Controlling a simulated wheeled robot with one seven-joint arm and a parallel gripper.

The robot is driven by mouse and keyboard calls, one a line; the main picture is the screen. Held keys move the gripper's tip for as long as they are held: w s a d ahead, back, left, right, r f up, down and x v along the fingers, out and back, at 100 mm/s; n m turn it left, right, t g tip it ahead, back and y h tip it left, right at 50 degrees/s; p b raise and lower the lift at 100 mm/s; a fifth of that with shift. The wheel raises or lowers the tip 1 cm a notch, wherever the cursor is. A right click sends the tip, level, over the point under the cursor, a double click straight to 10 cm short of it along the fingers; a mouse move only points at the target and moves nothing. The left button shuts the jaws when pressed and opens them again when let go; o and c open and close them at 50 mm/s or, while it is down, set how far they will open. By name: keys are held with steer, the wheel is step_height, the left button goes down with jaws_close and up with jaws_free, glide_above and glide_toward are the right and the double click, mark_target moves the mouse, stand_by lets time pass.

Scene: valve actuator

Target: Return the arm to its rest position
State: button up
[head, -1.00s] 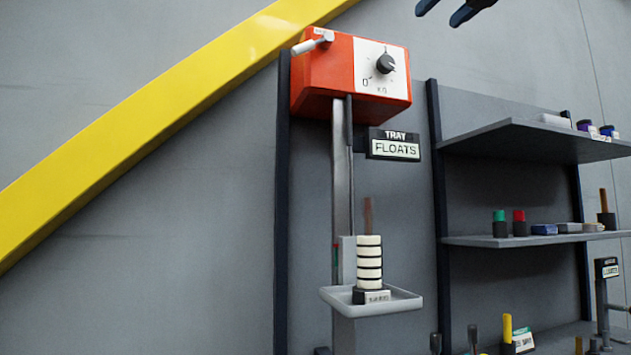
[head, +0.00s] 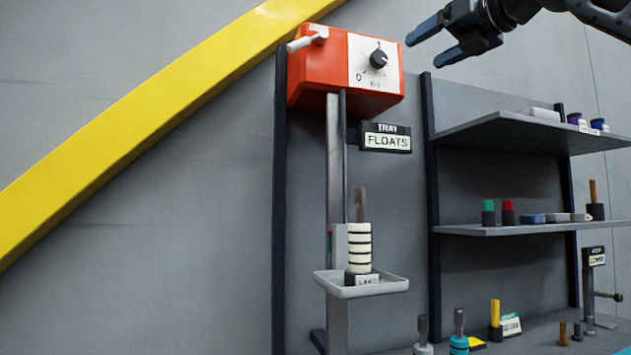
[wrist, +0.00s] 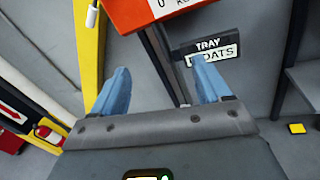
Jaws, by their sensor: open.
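My gripper (head: 432,43) is at the top right of the head view, to the right of the orange actuator box and apart from it. Its two fingers are spread with nothing between them. In the wrist view my gripper (wrist: 160,92) also shows open, its blue fingers apart and empty. Part of my dark arm shows behind it at the head view's top right corner.
The orange box (head: 318,70) with dial and lever hangs on the wall. Below are a "TRAY FLOATS" sign (head: 386,137) and a tray (head: 385,287) with stacked white rings (head: 359,248). Shelves (head: 500,132) with small items stand right. A yellow beam (head: 150,125) crosses left.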

steer(key=a+f+m+g+y, duration=0.1)
steer(key=a+f+g+y, duration=0.3)
steer(key=f, duration=0.7)
steer(key=a+f+m+y, duration=0.1)
steer(key=a+f+y, duration=0.3)
steer(key=f, duration=0.8)
steer(key=s+f+m+t+h, duration=0.1)
steer(key=s+f+m+t, duration=0.7)
steer(key=f, duration=0.5)
steer(key=s+f+m+t+h, duration=0.1)
steer(key=s+f+m+t, duration=0.3)
steer(key=f+m, duration=0.75)
steer(key=s+d+f+m+g+h, duration=0.1)
steer(key=s+d+f+m+h, duration=0.2)
steer(key=s+f+m+h, duration=1.5)
steer(key=s+d+f+g+y, duration=0.1)
steer(key=s+f+g, duration=0.1)
steer(key=s, duration=0.7)
steer(key=s+d+f+g, duration=0.2)
steer(key=s, duration=0.6)
steer(key=s+d+f+g+y, duration=0.1)
steer(key=s+f+g, duration=0.2)
steer(key=s, duration=0.6)
steer(key=shift+s+d+y, duration=0.3)
steer(key=shift+s, duration=0.05)
